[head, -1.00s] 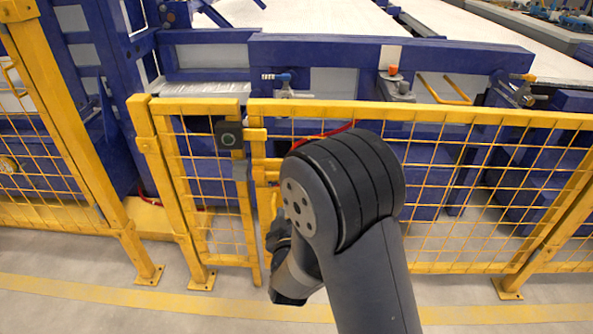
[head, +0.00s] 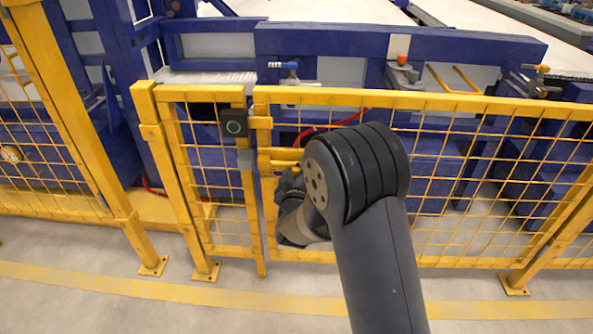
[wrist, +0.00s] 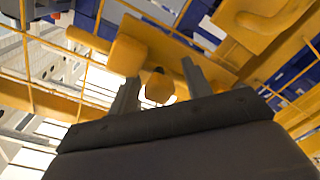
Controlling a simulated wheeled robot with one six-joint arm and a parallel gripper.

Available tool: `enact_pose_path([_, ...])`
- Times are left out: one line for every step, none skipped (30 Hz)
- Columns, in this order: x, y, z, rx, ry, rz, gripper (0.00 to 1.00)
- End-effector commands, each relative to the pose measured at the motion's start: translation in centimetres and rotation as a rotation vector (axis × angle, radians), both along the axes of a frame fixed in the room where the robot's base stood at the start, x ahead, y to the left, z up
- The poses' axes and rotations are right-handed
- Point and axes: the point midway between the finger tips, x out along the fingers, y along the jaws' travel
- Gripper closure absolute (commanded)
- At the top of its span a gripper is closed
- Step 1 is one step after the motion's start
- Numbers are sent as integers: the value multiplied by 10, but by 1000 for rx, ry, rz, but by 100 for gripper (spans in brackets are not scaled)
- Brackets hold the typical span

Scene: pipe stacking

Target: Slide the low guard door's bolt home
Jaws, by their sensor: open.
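The low yellow mesh guard has a narrow panel (head: 212,180) and a wide panel (head: 450,180) that meet at a thin vertical gap. I cannot tell which one swings. The yellow bolt (head: 281,157) lies across the wide panel's left edge, below the top rail. My gripper (head: 284,178) is just below it in the head view, partly hidden by my arm. In the wrist view my two fingers (wrist: 160,85) are open, with a yellow knob (wrist: 158,87) showing between them. I cannot tell whether they touch it, or how far the bolt reaches.
A black box with a round ring (head: 233,122) sits on the narrow panel beside the gap. Blue machine frames (head: 400,45) stand behind the fence, with a red hose (head: 335,122). The concrete floor (head: 80,300) in front is clear.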

Motion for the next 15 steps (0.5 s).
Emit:
enact_pose_path([1, 0, 0, 0, 0, 0, 53])
enact_pose_path([1, 0, 0, 0, 0, 0, 53])
enact_pose_path([1, 0, 0, 0, 0, 0, 53])
enact_pose_path([1, 0, 0, 0, 0, 0, 53])
enact_pose_path([1, 0, 0, 0, 0, 0, 53])
enact_pose_path([0, 0, 0, 0, 0, 0, 53])
enact_pose_path([0, 0, 0, 0, 0, 0, 55])
enact_pose_path([0, 0, 0, 0, 0, 0, 57])
enact_pose_path([0, 0, 0, 0, 0, 0, 61])
enact_pose_path([0, 0, 0, 0, 0, 0, 63])
enact_pose_path([0, 0, 0, 0, 0, 0, 66])
enact_pose_path([0, 0, 0, 0, 0, 0, 69])
enact_pose_path([0, 0, 0, 1, 0, 0, 71])
enact_pose_path([0, 0, 0, 1, -1, -1, 74])
enact_pose_path([0, 0, 1, 1, -1, -1, 77])
